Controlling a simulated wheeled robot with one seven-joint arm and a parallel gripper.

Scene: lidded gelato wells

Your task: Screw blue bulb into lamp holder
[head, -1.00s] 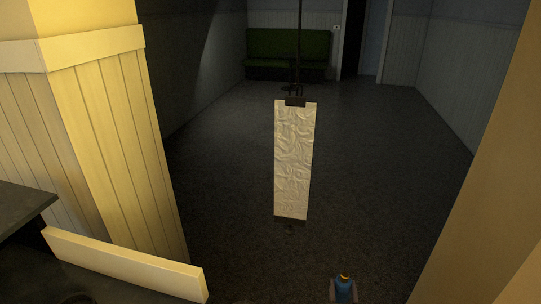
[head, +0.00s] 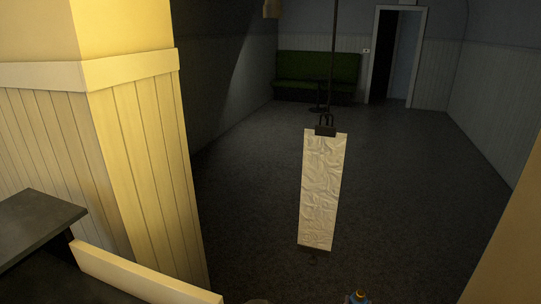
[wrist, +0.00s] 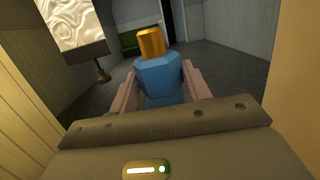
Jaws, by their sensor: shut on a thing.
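The blue bulb (wrist: 158,78) is between the fingers of my gripper (wrist: 160,88) in the wrist view. Its orange-gold screw base (wrist: 151,42) points up and away from the gripper. My gripper is shut on the bulb, with one pinkish finger on each side of it. A lamp holder cannot be made out for certain in either view.
A crinkled pale panel (head: 322,190) hangs from a dark rod ahead; it also shows in the wrist view (wrist: 72,25). A lit panelled pillar (head: 130,130) and a dark counter (head: 35,225) stand left. A green bench (head: 318,72) and doorway (head: 397,55) are far back. The floor between is open.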

